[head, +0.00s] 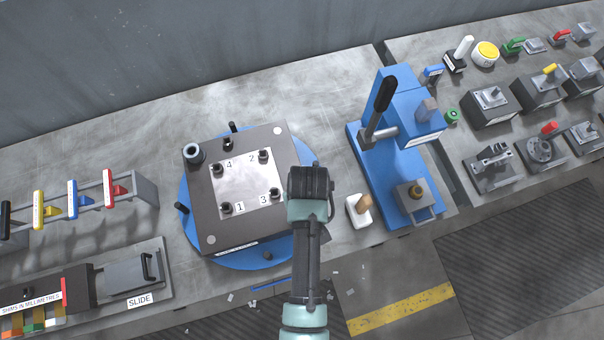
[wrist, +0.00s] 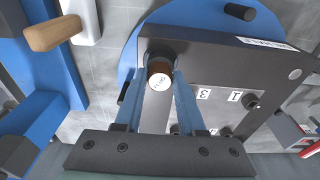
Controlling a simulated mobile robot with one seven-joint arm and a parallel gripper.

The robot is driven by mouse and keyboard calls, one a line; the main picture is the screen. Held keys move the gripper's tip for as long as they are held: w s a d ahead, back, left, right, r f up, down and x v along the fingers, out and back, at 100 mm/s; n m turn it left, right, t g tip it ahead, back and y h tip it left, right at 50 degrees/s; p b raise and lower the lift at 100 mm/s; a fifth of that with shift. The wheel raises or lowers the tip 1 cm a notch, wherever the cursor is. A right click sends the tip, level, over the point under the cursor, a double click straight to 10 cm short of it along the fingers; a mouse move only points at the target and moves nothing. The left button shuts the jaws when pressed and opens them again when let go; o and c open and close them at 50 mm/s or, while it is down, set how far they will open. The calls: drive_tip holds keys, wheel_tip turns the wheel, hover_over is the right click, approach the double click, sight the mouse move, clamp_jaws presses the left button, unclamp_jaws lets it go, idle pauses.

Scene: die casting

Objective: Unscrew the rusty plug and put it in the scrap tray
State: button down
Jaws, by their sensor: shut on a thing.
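The rusty plug (wrist: 159,80) shows in the wrist view as a brown round piece with a pale, lettered end face. My gripper (wrist: 160,68) is shut on it, one blue finger on each side. The plug is at the corner of the dark die block (wrist: 215,58); I cannot tell whether it is still seated in the block. In the head view my wrist hides the plug and fingers, over the right side of the die block (head: 210,226). I cannot pick out a scrap tray in either view.
The die block sits on a blue round base (head: 188,222), with numbered posts on its pale plate (head: 241,185). A blue press (head: 367,160) and a white block with a wooden handle (head: 357,212) stand to the right. Coloured handles stand on a rack (head: 146,188) at left.

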drive_tip(key=n+p, duration=0.1)
drive_tip(key=n, duration=0.3)
drive_tip(key=shift+r+n+y+p, duration=0.1)
drive_tip(key=shift+n+y+p, duration=0.2)
drive_tip(key=shift+n, duration=0.7)
drive_tip(key=shift+g, duration=0.3)
